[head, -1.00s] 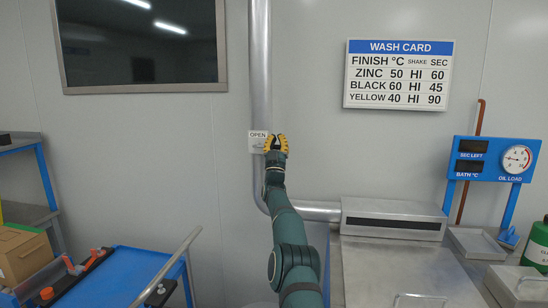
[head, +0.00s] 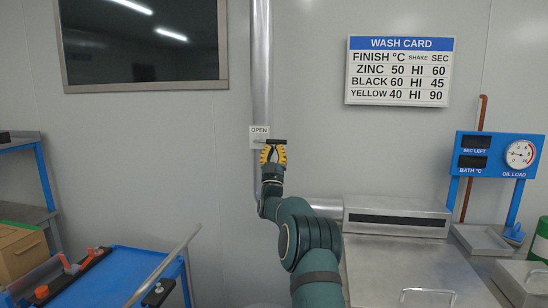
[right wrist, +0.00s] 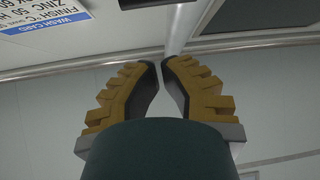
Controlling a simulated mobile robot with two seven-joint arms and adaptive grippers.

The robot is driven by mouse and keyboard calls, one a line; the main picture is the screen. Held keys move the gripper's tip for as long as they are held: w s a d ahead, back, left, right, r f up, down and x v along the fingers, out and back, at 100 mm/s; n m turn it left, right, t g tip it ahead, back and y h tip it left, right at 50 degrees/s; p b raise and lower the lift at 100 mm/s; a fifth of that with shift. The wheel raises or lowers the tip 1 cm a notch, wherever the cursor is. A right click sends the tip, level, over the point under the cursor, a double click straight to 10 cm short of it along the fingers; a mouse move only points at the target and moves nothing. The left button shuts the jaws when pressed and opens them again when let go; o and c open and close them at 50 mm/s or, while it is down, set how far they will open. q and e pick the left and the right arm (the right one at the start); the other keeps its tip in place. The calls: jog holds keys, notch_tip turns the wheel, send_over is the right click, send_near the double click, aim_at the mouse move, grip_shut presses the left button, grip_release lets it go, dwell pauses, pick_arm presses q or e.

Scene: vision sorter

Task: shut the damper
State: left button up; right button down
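The damper is on the vertical metal duct (head: 262,70), below a plate marked OPEN (head: 259,130). Its dark lever (head: 275,141) lies roughly level across the duct. My right gripper (head: 273,149) is just below the lever, fingers pointing up. I cannot tell whether they touch. In the right wrist view the fingertips (right wrist: 161,62) are drawn close together, with nothing seen held between them. A dark bar (right wrist: 155,3), seemingly the lever, crosses the top edge there, beyond the tips. My left gripper is not in view.
A metal machine with a slotted box (head: 397,218) stands right of the duct. A blue gauge panel (head: 497,155) is farther right. A blue cart (head: 110,280) with a metal handle is at lower left.

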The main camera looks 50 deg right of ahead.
jog(key=shift+s+a+f, duration=0.2)
jog(key=shift+a+f, duration=0.2)
jog(key=shift+f, duration=0.1)
dwell(0.3)
jog(key=w+a+f+n+t+y, duration=0.1)
jog(key=w+a+f+y, duration=0.25)
jog(key=f, duration=0.35)
jog(key=w+a+f+n+y, duration=0.1)
jog(key=w+a+f+y, duration=0.25)
jog(key=w+f, duration=0.2)
jog(key=w+a+f+n+g+y, duration=0.25)
jog(key=a+f+y, duration=0.85)
jog(key=a+f, duration=1.35)
jog(key=s+a+f+n+g+y, duration=0.2)
jog(key=s+a+f+g+y, duration=0.2)
jog(key=s+a+f, duration=0.55)
jog(key=s+a+f+n+g+y, duration=0.1)
jog(key=s+a+f+g, duration=0.3)
jog(key=s+a, duration=0.6)
jog(key=s+a+f+g+y, duration=0.4)
jog(key=s+a, duration=0.7)
jog(key=s, duration=0.3)
jog(key=shift+s+n, duration=0.3)
jog(key=shift+n, duration=0.05)
